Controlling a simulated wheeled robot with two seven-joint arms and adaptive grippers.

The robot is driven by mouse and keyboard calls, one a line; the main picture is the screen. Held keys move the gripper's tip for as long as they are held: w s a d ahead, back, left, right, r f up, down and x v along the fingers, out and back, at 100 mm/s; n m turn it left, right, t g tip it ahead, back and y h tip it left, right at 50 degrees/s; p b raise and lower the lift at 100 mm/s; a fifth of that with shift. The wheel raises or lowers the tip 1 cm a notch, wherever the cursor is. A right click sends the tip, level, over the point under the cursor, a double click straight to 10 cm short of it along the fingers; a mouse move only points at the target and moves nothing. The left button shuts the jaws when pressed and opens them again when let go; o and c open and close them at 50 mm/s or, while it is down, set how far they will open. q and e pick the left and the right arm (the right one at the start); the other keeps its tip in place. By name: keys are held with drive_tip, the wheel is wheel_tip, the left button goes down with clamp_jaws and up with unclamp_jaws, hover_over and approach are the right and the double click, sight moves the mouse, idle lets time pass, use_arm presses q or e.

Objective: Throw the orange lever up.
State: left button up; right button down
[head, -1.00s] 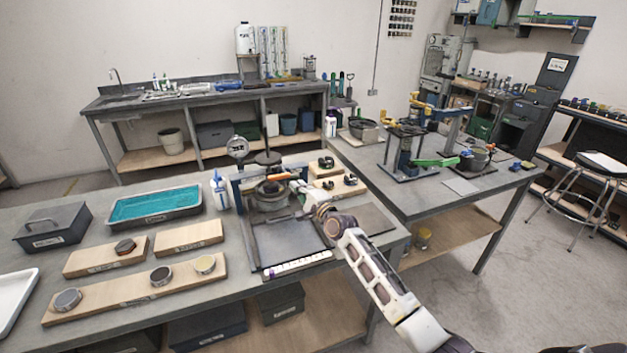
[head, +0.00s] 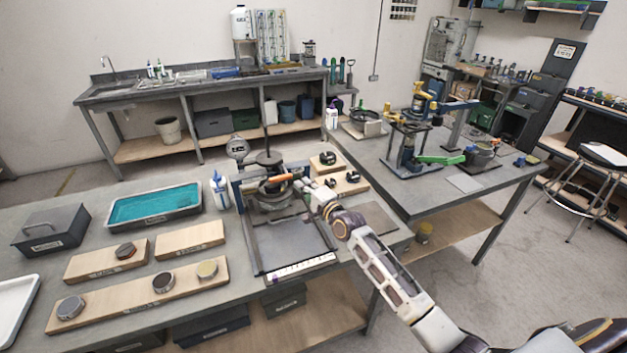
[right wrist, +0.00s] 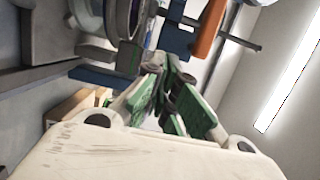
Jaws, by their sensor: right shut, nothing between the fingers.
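The orange lever (head: 279,179) is on the dark metal apparatus with a round pot (head: 268,199), at the back of the near bench. It looks close to level in the head view, with a slight tilt. In the right wrist view the orange lever (right wrist: 208,38) is at the top, beyond and to the right of the fingertips. My right gripper (head: 302,185) is just right of the lever's end; I cannot tell the exact gap. In the wrist view its green-padded fingers (right wrist: 172,75) are together, with nothing between them. My left gripper is not in view.
A dial gauge (head: 237,148) and a white bottle (head: 220,190) stand left of the apparatus. Wooden blocks (head: 326,165) with black parts are behind my right gripper. A teal tray (head: 152,204) lies to the left. A green lever (head: 440,160) is on the right-hand bench.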

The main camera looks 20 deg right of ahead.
drive_tip(key=shift+d+b, duration=0.6)
drive_tip(key=shift+d, duration=1.25)
